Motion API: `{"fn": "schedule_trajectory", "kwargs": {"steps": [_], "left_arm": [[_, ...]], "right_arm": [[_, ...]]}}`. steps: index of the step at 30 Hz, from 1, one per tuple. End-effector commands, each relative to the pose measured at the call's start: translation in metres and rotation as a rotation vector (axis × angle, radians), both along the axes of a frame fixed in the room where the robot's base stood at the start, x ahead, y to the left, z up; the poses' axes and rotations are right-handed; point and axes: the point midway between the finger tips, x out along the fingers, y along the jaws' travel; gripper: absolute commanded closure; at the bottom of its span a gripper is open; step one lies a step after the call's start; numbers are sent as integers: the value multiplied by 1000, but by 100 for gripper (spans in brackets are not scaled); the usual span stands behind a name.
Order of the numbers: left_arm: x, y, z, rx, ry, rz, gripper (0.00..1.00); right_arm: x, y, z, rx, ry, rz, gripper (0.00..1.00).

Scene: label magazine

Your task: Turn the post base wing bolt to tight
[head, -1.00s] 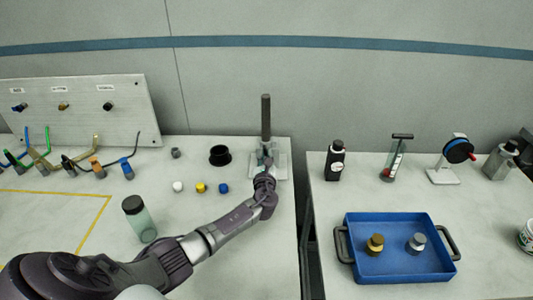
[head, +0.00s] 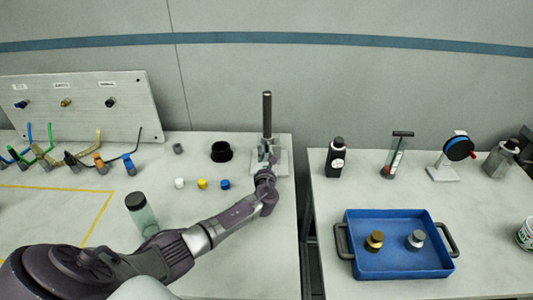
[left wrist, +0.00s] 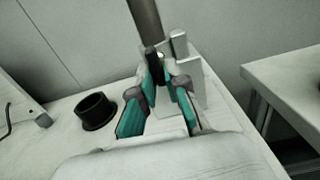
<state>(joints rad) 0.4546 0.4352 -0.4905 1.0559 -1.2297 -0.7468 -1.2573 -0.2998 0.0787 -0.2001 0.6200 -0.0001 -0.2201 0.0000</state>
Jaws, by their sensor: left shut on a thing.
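A dark upright post (head: 267,120) stands in a light grey base (head: 283,163) near the back right of the left table. The post (left wrist: 145,22) and its base (left wrist: 188,82) also show in the left wrist view. My left gripper (head: 268,154) is low at the front of the base. In the left wrist view my left gripper (left wrist: 161,76) has its teal-lined fingers closing together just below the post, shut on the small wing bolt. My right gripper is out of view.
A black ring (head: 221,151) stands left of the base, with small white, yellow and blue caps (head: 202,184) in front. A gap separates the right table, which bears a blue tray (head: 395,262).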

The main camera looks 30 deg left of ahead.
Motion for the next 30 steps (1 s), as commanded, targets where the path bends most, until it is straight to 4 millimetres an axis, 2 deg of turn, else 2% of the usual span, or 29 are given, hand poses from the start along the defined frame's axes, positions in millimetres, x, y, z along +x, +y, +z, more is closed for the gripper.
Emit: {"fn": "schedule_trajectory", "kwargs": {"steps": [1, 2, 6, 15, 19, 23, 30], "left_arm": [[-1, -1, -3, -2, 5, -1, 100], [-1, -1, -3, -2, 5, -1, 85], [-1, -1, -2, -2, 3, -1, 65], [-1, -1, -1, -1, 0, -1, 65], [-10, -6, -2, -3, 1, -2, 65], [-28, -17, -2, -3, 2, -3, 65], [-72, -44, -3, -4, 3, -3, 65]], "right_arm": [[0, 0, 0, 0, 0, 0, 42], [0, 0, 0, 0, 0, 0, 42], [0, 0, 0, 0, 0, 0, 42], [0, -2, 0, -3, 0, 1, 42], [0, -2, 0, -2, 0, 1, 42], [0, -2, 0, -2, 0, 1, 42], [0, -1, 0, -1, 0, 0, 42]]}}
